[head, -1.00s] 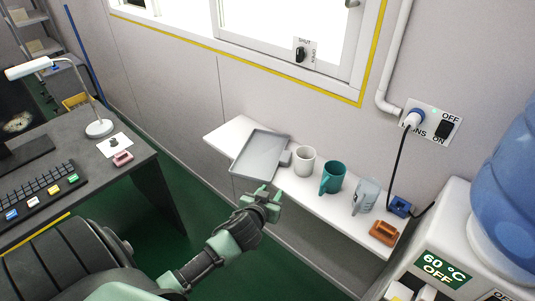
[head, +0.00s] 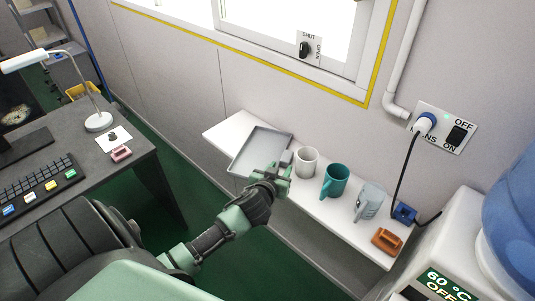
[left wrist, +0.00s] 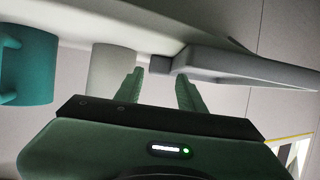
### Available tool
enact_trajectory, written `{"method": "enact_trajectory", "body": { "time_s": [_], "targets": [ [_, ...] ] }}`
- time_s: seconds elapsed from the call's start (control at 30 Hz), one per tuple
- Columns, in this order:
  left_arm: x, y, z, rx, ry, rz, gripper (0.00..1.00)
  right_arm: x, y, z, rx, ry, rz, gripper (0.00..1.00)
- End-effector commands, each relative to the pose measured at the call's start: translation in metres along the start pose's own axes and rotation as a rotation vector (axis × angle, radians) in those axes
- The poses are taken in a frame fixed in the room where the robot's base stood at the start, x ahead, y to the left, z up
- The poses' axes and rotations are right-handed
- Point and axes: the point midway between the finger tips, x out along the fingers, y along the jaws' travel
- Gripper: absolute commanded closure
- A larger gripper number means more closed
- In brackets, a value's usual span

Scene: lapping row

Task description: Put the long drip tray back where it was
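The long drip tray (head: 258,149) is a shallow grey tray lying on the white wall shelf (head: 223,130), its near end jutting past the shelf's front edge. A darker grey block (head: 286,157) sits at its right side; it also shows in the left wrist view (left wrist: 159,64). My left gripper (head: 280,172) is just in front of this block. In the left wrist view its two green fingers (left wrist: 160,82) are apart with nothing held between them, and the block lies just beyond their tips. The tray (left wrist: 235,64) shows there too. My right gripper is not in view.
To the tray's right on the shelf stand a white mug (head: 306,161), a teal mug (head: 335,181), a grey-blue mug (head: 368,201) and a brown-orange object (head: 386,241). The white mug is close to my left gripper. A water dispenser (head: 455,245) stands at right.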

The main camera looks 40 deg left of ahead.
Motion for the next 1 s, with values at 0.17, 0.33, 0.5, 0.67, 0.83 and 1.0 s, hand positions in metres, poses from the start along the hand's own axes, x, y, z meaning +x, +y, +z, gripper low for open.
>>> {"method": "enact_trajectory", "body": {
  "time_s": [0.17, 0.33, 0.5, 0.67, 0.83, 1.0],
  "targets": [
    [0.018, -0.001, -0.008, 0.002, 0.001, -0.001, 0.61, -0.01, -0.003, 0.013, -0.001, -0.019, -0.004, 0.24],
    [0.041, -0.002, -0.008, 0.001, 0.0, -0.001, 0.61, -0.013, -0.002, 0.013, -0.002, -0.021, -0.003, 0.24],
    [0.052, -0.002, -0.007, 0.0, 0.0, 0.0, 0.61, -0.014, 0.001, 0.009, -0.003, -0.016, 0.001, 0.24],
    [0.052, -0.001, -0.007, 0.0, 0.0, 0.001, 0.61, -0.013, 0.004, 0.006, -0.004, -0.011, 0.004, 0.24],
    [0.052, -0.001, -0.007, 0.0, 0.0, 0.001, 0.89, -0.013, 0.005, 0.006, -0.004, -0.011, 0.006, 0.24],
    [0.052, -0.001, -0.007, 0.0, 0.001, 0.001, 1.0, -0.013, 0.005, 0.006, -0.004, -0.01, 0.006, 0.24]
  ]
}}
